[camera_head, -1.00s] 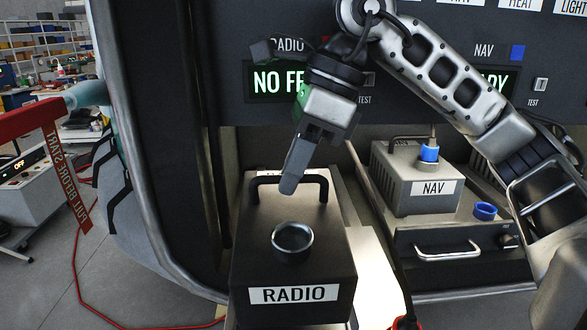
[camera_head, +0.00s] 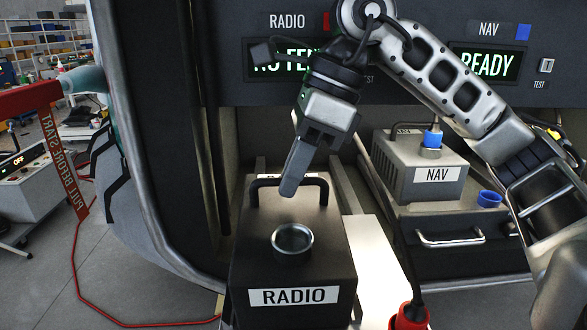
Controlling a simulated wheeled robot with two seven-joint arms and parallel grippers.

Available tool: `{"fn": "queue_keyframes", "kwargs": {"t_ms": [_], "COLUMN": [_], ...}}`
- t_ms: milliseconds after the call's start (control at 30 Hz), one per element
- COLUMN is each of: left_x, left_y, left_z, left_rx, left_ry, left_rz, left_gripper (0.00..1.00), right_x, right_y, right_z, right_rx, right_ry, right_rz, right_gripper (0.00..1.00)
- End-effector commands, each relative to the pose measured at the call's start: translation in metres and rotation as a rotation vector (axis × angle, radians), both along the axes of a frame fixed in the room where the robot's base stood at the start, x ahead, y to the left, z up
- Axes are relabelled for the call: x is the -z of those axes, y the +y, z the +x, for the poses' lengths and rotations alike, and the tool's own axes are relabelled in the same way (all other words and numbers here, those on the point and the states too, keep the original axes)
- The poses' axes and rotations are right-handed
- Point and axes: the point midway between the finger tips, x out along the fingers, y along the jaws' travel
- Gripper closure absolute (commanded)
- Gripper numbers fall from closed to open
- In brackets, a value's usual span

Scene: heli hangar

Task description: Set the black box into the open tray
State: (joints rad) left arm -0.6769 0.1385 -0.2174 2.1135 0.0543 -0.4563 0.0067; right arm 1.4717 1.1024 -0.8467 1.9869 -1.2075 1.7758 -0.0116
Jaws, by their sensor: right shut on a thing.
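The black box (camera_head: 293,265), labelled RADIO, stands upright in the lower middle of the head view, with a round metal socket on top and a black handle (camera_head: 262,182) at its back edge. My right gripper (camera_head: 290,188) points down at the handle and is shut on it. The open tray (camera_head: 372,258) shows as pale metal rails and a bright strip behind and to the right of the box. The box hides much of it, and I cannot tell whether the box touches it. My left gripper is not in view.
A grey NAV box (camera_head: 420,170) with a blue plug sits on a drawer (camera_head: 460,240) at the right. A red connector (camera_head: 408,316) hangs on a black cable at the front. A red strap (camera_head: 60,165) is at the left. The dark panel (camera_head: 230,60) stands behind.

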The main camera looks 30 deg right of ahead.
Motion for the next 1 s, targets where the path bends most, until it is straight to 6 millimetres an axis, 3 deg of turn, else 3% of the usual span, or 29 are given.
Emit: {"fn": "queue_keyframes", "kwargs": {"t_ms": [1000], "left_x": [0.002], "left_y": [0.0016], "left_z": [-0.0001], "left_rx": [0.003], "left_ry": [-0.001], "left_rz": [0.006], "left_gripper": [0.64], "right_x": [-0.0007], "right_y": [0.0079], "right_z": [-0.0103], "right_rx": [-0.002], "right_ry": [-0.002], "right_rz": [0.0], "right_gripper": [1.0]}}
